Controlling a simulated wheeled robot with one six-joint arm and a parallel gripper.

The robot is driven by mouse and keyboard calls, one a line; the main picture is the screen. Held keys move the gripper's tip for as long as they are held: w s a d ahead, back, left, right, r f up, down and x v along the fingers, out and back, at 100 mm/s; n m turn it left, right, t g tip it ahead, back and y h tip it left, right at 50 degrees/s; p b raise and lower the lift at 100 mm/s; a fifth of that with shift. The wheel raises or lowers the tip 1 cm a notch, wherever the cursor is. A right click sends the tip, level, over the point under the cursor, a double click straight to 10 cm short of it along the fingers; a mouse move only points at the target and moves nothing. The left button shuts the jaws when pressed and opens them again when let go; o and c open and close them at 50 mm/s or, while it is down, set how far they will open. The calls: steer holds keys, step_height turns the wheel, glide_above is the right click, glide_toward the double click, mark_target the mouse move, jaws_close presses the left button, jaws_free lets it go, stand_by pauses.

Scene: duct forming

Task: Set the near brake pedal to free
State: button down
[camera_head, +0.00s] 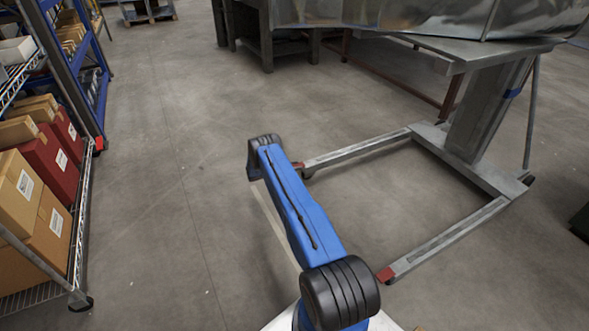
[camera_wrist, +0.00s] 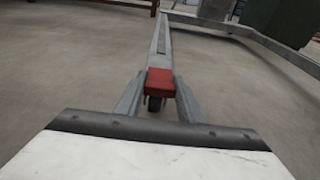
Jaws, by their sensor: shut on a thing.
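The cart has two low grey legs (camera_head: 355,153), each with a red pedal at its end. One red pedal (camera_head: 386,275) is low in the head view, close to my arm. The other red pedal (camera_head: 298,166) is higher in the picture, beside the far end of my blue arm. In the wrist view, my gripper (camera_wrist: 159,98) has its fingers on both sides of a red pedal (camera_wrist: 160,80) and is shut on it. The leg layout there matches the pedal higher in the head view. The pedal's setting cannot be told. My gripper is hidden in the head view.
A dark caster (camera_wrist: 154,104) sits under the held pedal. The cart's table (camera_head: 480,52) carries a large metal duct (camera_head: 420,12). Shelves with boxes (camera_head: 35,180) stand at the left. The floor (camera_head: 180,200) between shelves and cart is clear.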

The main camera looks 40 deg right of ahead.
steer(key=shift+d+r+t+y, duration=0.25)
steer(key=shift+r+y, duration=0.35)
steer(key=shift+y, duration=0.55)
steer(key=shift+d+r+t+y, duration=0.1)
steer(key=shift+r+t+y, duration=0.4)
steer(key=shift+y, duration=0.65)
steer(key=shift+s+r, duration=0.1)
steer(key=c, duration=1.2)
jaws_free()
steer(key=shift+r, duration=0.1)
steer(key=v, duration=1.7)
steer(key=shift+w+a+r, duration=0.1)
steer(key=shift+w, duration=0.15)
